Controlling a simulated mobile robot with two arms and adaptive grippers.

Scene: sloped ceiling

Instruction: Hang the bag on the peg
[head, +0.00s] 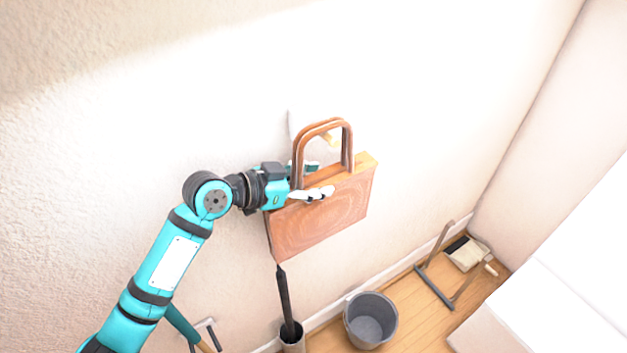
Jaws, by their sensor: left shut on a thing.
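The bag (328,213) is brown, wood-like and boxy, with two arched handles (325,124) on top. It hangs tilted in front of the wall, in the middle of the head view. My left gripper (318,181) comes in from the left and is shut on the bag near the base of the handles. My right gripper is out of view.
Below, on the wooden floor, stand a grey bucket (371,321) and a holder (292,339) with a dark handle. A dustpan (466,254) lies near the corner. A white box-like surface (560,285) fills the lower right. The wall (450,110) right of the bag is clear.

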